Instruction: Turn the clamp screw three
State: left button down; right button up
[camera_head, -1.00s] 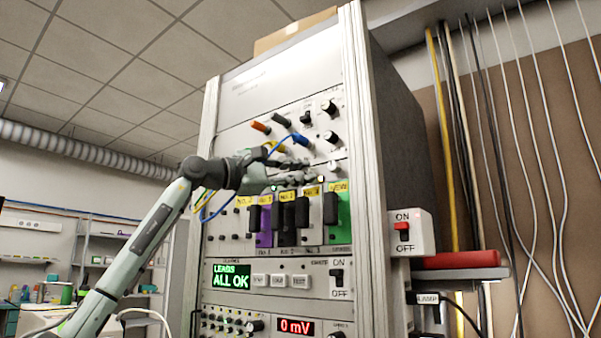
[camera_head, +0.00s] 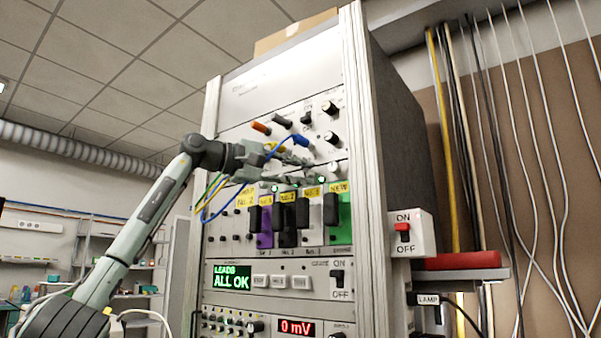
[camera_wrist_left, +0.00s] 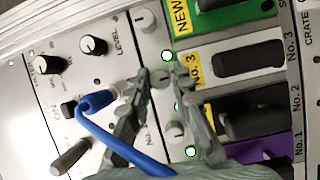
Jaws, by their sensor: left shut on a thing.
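Clamp screw three (camera_wrist_left: 160,78) is a small pale knob above the yellow No. 3 label, beside a lit green lamp (camera_wrist_left: 166,56). My left gripper (camera_wrist_left: 158,72) is shut on it, one grey finger on each side, in the left wrist view. In the head view my left gripper (camera_head: 316,171) reaches the panel from the left, and its fingers hide most of the screw. Similar knobs sit above the NEW slot (camera_wrist_left: 145,20) and the No. 2 slot (camera_wrist_left: 175,130), outside the fingers. My right gripper does not show.
A blue lead (camera_wrist_left: 95,103) plugs into the panel and loops close to the hand. Black-handled modules (camera_head: 286,216) stand just below the gripper. A box with a red ON/OFF switch (camera_head: 404,232) juts from the rack's right side.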

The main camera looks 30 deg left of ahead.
pick_arm(q)
jog(key=c, duration=1.3)
grip_release()
jog(key=shift+c, duration=0.2)
jog(key=v, duration=1.2)
